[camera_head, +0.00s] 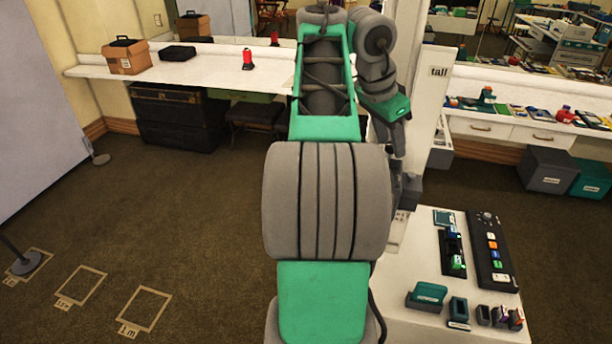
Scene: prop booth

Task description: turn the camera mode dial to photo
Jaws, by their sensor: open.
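A long black panel (496,268) lies on the white table at the lower right, with a small round knob (487,217) at its far end and several coloured buttons. Which part here is the camera mode dial, and any mode marks, are too small to tell. A teal box-like object (427,296) stands near the table's front left. My gripper (408,190) is partly hidden behind my own arm, at the far left edge of the table. It is open, appears empty and is apart from the panel.
On the white table (398,292), a narrow black board (452,252) with teal and green pieces lies beside the panel, and several small blocks stand at the front. A white post (430,125) marked "tall" rises behind. Floor at left is mostly clear.

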